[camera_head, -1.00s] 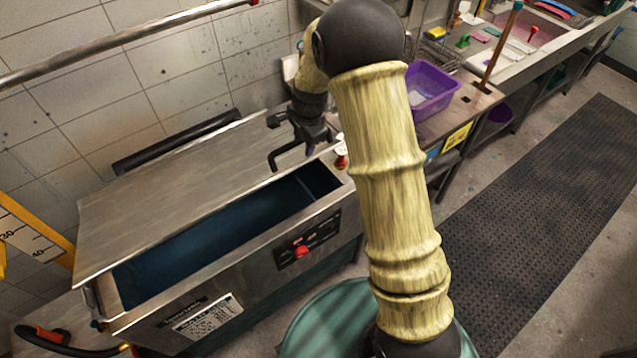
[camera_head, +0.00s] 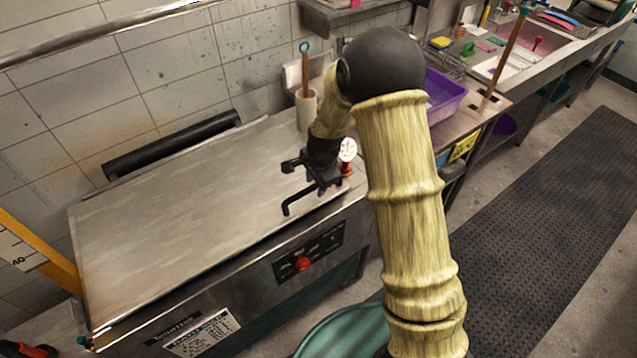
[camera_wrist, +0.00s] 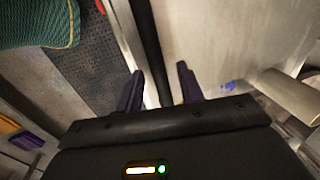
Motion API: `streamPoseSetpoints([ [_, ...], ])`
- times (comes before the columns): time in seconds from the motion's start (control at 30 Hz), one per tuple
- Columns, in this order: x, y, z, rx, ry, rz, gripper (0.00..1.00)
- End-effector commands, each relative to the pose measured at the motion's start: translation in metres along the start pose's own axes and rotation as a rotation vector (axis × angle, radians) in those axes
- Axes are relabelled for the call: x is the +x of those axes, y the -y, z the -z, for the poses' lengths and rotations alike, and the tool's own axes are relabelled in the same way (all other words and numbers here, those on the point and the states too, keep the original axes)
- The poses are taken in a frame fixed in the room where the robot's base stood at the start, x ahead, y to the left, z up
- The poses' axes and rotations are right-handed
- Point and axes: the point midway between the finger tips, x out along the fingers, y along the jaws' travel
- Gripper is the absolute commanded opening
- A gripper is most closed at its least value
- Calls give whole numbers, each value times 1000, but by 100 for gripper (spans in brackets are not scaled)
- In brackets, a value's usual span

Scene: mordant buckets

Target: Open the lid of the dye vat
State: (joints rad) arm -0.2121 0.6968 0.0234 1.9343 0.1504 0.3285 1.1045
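The dye vat (camera_head: 262,268) is a steel box with a dark front panel at left in the head view. Its flat steel lid (camera_head: 180,200) lies over the top, and no interior shows. My gripper (camera_head: 300,195) is at the lid's front edge near the right end. In the wrist view my gripper (camera_wrist: 160,85) is open, its two dark fingers apart. A black strip (camera_wrist: 148,45) runs between them, beside the lid's surface (camera_wrist: 215,45); I cannot tell whether it is a handle or a gap. Nothing is visibly gripped.
A red button (camera_head: 302,264) is on the vat's front. A gauge (camera_head: 348,150) and a beige pot (camera_head: 306,110) stand at the right end. A teal bucket (camera_head: 345,330) is on the floor in front. A purple basin (camera_head: 443,95) sits on the counter. A dark mat (camera_head: 550,215) covers clear floor.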

Motion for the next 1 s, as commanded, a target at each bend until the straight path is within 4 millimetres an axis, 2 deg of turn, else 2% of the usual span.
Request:
streamPoseSetpoints([
  [0.07,0,0,0,0,0,0,38],
  [0.1,0,0,0,0,0,0,34],
  [0.27,-7,-3,3,-21,-5,3,2],
  [0.43,-37,-22,11,-139,-22,6,0],
  [0.57,-75,-55,17,-317,-45,3,0],
  [0.8,-138,-133,17,-687,-87,-22,0],
  [1.0,-167,-189,7,-940,-108,-50,0],
])
